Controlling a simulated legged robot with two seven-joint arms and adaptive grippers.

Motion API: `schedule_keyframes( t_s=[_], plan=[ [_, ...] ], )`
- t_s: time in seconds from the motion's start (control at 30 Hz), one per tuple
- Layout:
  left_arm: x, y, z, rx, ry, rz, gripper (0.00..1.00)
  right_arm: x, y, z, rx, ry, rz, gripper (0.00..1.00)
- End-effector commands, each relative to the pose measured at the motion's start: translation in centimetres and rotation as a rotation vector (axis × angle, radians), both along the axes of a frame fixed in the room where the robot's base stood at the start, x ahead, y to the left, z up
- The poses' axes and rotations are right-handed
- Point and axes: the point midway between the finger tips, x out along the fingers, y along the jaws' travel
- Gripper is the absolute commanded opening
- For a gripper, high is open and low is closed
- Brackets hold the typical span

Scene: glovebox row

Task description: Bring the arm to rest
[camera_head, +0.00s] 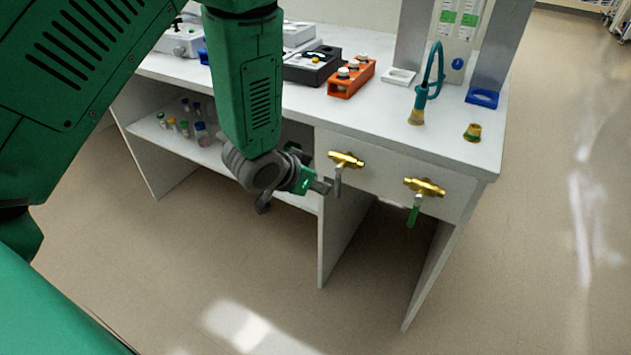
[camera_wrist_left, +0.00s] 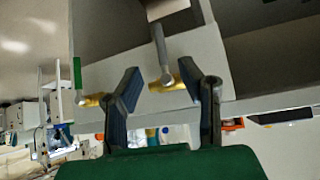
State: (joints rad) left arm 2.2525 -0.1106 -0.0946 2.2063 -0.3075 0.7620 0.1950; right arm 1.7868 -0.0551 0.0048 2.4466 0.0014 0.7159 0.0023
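My left arm (camera_head: 248,85) is green and comes down from the top of the head view in front of the bench. My left gripper (camera_head: 296,190) is before the bench front, beside the left brass valve (camera_head: 346,159) with its grey handle pointing down. In the left wrist view the gripper (camera_wrist_left: 160,72) has its two fingers spread, and nothing is clamped between them. The left valve (camera_wrist_left: 166,84) and its grey handle (camera_wrist_left: 160,45) appear beyond the fingers; the exact gap cannot be told. My right gripper is not in view.
A second brass valve (camera_head: 425,187) with a green handle (camera_head: 413,211) is further right on the white bench (camera_head: 390,130). On top stand an orange block (camera_head: 351,80), a black device (camera_head: 311,66) and a teal hose (camera_head: 428,75). Several bottles (camera_head: 201,133) stand on the lower shelf. Floor in front is clear.

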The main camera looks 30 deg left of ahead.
Motion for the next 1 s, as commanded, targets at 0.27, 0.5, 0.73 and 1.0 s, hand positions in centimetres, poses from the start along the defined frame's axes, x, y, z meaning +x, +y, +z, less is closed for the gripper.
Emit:
schedule_keyframes(
  t_s=[0.27, 0.5, 0.73, 1.0],
  plan=[
    [0.0, 0.0, 0.0, 0.0, 0.0, 0.0, 0.33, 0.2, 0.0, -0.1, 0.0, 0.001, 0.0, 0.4],
    [0.0, 0.0, 0.0, 0.001, 0.0, 0.001, 0.33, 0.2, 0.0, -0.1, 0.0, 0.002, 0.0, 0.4],
    [-0.1, 0.0, -0.1, 0.001, 0.003, 0.001, 0.33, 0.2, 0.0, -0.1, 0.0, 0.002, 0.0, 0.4],
    [-8.3, 0.4, -7.9, 0.012, 0.222, 0.055, 0.33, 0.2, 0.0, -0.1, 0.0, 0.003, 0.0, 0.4]
  ],
)
